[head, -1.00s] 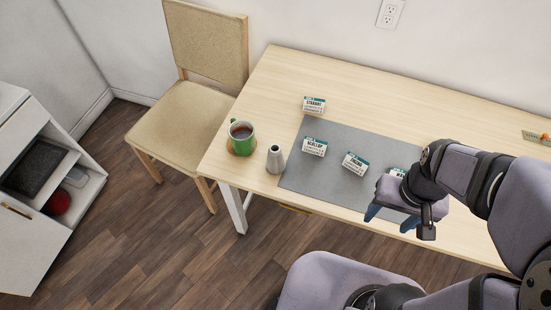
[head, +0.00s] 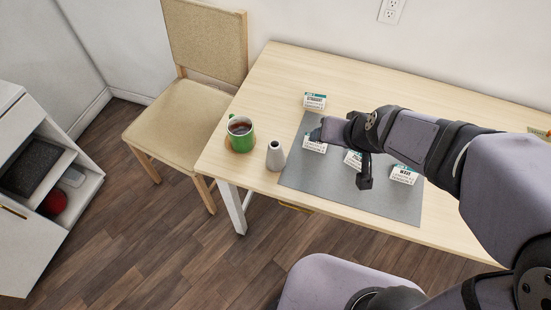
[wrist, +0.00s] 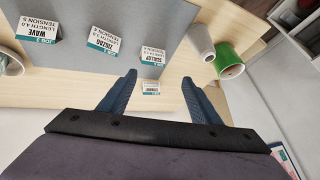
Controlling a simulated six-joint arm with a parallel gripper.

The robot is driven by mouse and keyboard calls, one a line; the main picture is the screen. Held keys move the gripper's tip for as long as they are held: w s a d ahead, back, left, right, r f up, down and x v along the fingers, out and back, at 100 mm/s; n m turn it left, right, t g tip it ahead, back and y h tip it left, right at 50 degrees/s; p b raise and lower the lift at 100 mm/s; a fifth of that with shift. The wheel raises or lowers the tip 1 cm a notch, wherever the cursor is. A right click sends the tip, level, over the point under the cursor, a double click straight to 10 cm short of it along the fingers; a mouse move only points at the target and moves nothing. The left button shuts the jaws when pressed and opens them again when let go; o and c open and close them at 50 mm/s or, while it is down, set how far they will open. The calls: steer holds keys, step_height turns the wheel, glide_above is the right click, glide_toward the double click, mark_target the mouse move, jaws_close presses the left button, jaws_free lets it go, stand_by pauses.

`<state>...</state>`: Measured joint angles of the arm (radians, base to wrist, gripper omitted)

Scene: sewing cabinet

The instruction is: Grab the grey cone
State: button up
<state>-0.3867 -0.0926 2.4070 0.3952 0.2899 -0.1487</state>
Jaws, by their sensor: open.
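The grey cone (head: 276,156) stands upright on the table at the left edge of the grey mat, just right of the green mug. In the wrist view the cone (wrist: 201,42) shows at the upper right, beside the mug. My gripper (head: 318,131) is above the back left part of the mat, to the right of the cone and apart from it. In the wrist view my gripper (wrist: 158,80) has its two blue fingers spread with nothing held between them. A small white card lies in view beyond the gap between them.
The green mug (head: 241,139) with dark liquid stands on a coaster close to the cone. Several label cards, such as the WAVE card (head: 404,174), stand on the grey mat (head: 330,192). Another card (head: 315,100) stands behind the mat. A chair (head: 185,105) is at the table's left.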

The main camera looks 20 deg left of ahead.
steer(key=w+a+t+y+b, duration=0.2)
steer(key=w+a+t+b, duration=0.15)
steer(key=a, duration=0.85)
steer(key=m+t+h+b, duration=0.2)
steer(key=t+h+b, duration=0.35)
steer(key=t, duration=0.35)
glide_above(272, 157)
steer(key=s, duration=0.6)
steer(key=shift+h, duration=0.35)
steer(key=f, duration=1.3)
steer(key=shift+w+a+f+p, duration=0.1)
steer(key=shift+w+f+p, duration=0.2)
steer(key=shift+w+p, duration=0.1)
steer(key=shift+w+r+p, duration=0.15)
steer(key=shift+w+p, duration=0.25)
steer(key=shift+w, duration=1.2)
steer(key=shift+w+p, duration=0.5)
steer(key=shift+w, duration=1.6)
steer(key=shift+c, duration=0.4)
